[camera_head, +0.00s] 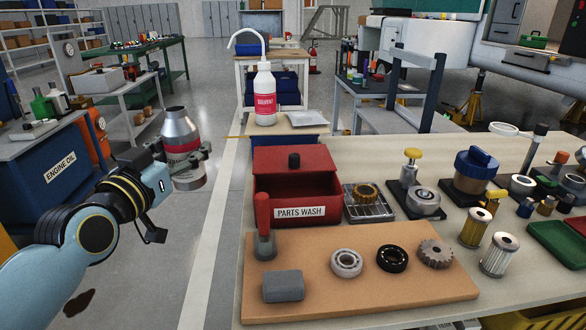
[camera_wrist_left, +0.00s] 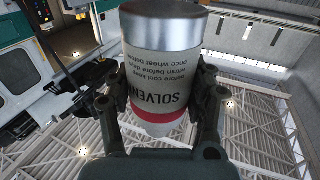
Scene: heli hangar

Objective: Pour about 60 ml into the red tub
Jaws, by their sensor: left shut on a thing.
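The red tub (camera_head: 328,217), labelled PARTS WASH, stands on the bench at the middle. A red panel with a black knob is at its back, and its dark inside shows in front of that. My left gripper (camera_head: 192,160) is shut around a silver solvent bottle (camera_head: 180,133) with a red band. It holds the bottle nearly upright in the air, left of the tub and clear of the bench. The wrist view shows the bottle (camera_wrist_left: 160,75) between both fingers of the gripper (camera_wrist_left: 160,110). The liquid inside is hidden. My right gripper is not in view.
A red-handled tool (camera_head: 263,222) stands at the tub's front left corner. A tan board (camera_head: 330,292) with bearings, a gear and a grey block lies in front. A gear on a rack (camera_head: 367,200) sits right of the tub. A white solvent squeeze bottle (camera_head: 265,95) stands behind.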

